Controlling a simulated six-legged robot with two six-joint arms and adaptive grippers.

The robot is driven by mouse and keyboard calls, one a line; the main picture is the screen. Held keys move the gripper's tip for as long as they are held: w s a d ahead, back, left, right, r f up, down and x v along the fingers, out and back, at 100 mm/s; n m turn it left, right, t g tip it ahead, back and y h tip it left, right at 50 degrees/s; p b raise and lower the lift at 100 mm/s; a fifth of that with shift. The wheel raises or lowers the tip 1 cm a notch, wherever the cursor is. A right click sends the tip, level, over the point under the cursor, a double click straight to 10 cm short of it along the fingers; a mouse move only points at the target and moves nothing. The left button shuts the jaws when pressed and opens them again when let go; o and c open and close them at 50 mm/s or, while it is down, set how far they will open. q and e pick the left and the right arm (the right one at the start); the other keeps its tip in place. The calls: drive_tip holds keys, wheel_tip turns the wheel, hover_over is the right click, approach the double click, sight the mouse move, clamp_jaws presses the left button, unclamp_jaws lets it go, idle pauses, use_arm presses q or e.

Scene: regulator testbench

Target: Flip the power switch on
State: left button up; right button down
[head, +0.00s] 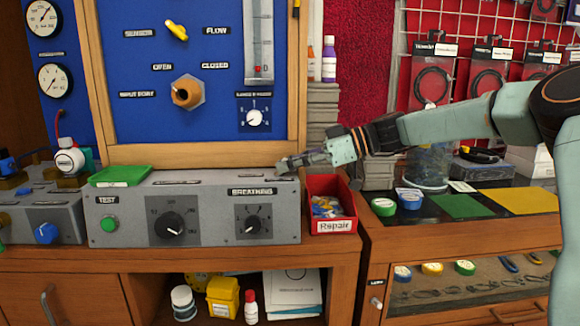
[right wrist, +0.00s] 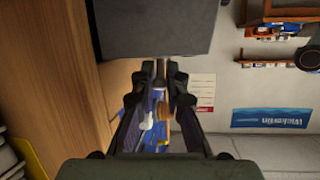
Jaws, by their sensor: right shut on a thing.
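The grey test box (head: 200,181) stands on the wooden bench, with a green TEST button (head: 109,224) and two black dials on its front. My right gripper (head: 283,165) reaches in from the right to the box's top right rear corner. In the right wrist view its fingers (right wrist: 167,75) are nearly together, just below the grey box (right wrist: 155,28). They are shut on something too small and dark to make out. I cannot pick out the power switch itself; the fingers may cover it. My left gripper is not in view.
A red Repair bin (head: 333,224) stands close to the box's right side, under my right gripper. A green tray (head: 120,176) lies on top of the box. The blue panel with its wooden frame (head: 200,153) rises behind. A second grey unit (head: 40,205) is at left.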

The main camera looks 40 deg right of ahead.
drive_tip(key=c, duration=1.4)
unclamp_jaws()
drive_tip(key=shift+o, duration=0.2)
drive_tip(key=shift+r, duration=0.1)
wheel_tip(320, 180, up, 10)
